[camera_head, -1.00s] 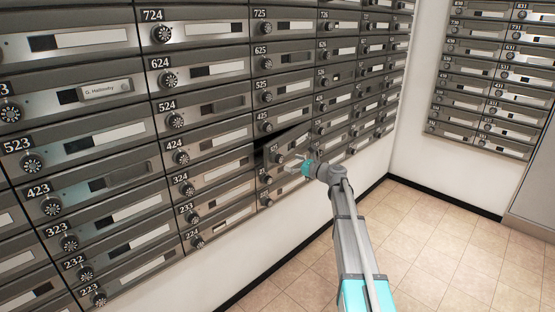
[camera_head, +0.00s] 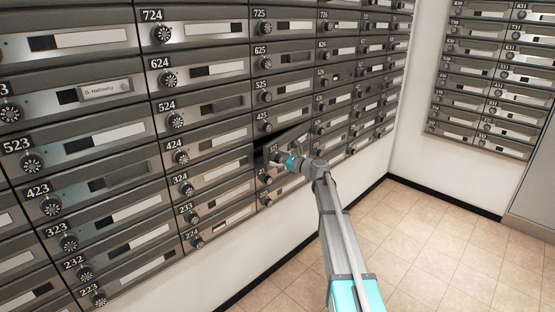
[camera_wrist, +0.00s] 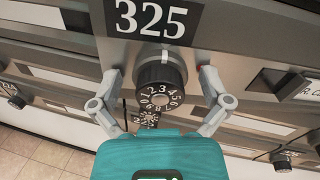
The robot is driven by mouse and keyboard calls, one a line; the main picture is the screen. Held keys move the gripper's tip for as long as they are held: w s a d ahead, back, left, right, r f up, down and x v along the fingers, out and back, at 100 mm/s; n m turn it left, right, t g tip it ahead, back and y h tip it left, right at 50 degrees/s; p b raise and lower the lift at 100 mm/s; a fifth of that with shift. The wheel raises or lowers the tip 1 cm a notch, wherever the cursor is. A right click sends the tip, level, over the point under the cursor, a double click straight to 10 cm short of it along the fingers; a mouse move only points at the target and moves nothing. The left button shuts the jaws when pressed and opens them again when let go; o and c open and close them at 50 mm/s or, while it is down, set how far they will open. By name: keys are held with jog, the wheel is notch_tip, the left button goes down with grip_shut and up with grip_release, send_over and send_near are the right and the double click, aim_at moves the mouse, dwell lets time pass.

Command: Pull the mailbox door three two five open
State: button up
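The door of mailbox 325 (camera_wrist: 150,18) fills the middle of the wrist view, its black number plate at the top. Its round black dial knob (camera_wrist: 160,82) sits below the plate. In the head view the door (camera_head: 296,144) stands ajar, with a dark gap along its upper left. My gripper (camera_wrist: 160,78) is open, with one grey finger on each side of the knob. Space shows between each fingertip and the knob. In the head view my gripper (camera_head: 274,157) is at the door's left end and hides part of it.
Closed mailbox doors with dial knobs surround 325, such as 425 (camera_head: 285,117) above and 324 (camera_head: 217,175) to the left. Another mailbox bank (camera_head: 490,80) hangs on the right wall. The tiled floor (camera_head: 430,240) is clear.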

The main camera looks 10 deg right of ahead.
jog(key=c, duration=1.1)
jog(key=shift+s+d, duration=0.2)
jog(key=shift+s, duration=0.15)
